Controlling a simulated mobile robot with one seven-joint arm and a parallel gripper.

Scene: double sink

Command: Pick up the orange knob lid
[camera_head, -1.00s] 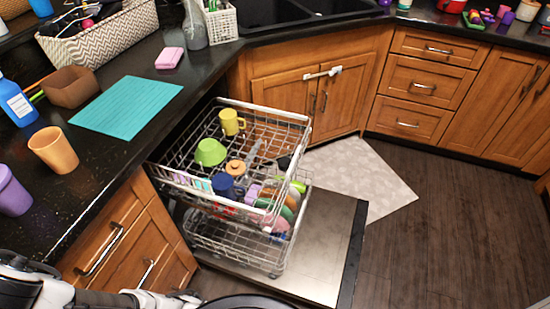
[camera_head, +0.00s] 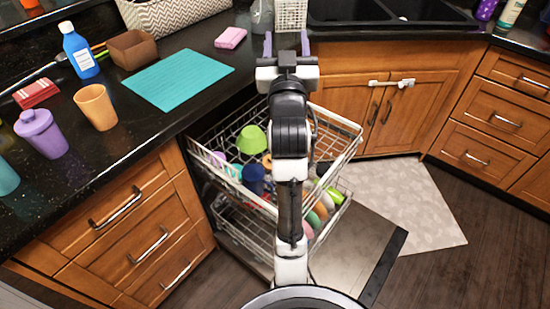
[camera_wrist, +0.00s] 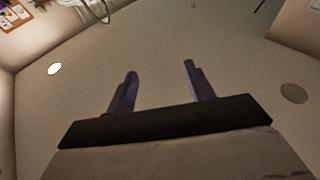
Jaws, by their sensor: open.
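The orange knob lid (camera_head: 266,161) is in the upper rack of the pulled-out dishwasher in the head view. Only a small orange part shows at the left edge of my arm, which hides the rest. My gripper (camera_head: 286,44) is open and empty, raised above and beyond the rack, with its two purple fingers spread apart. The wrist view shows the same open fingers (camera_wrist: 159,70) against the ceiling and walls, so it points upward, away from the lid.
The upper rack (camera_head: 347,121) also holds a green bowl (camera_head: 252,139) and a dark blue item (camera_head: 253,174). Several dishes stand in the lower rack. The counter at left bears a purple cup (camera_head: 42,133), an orange cup (camera_head: 97,106) and a teal mat (camera_head: 178,79).

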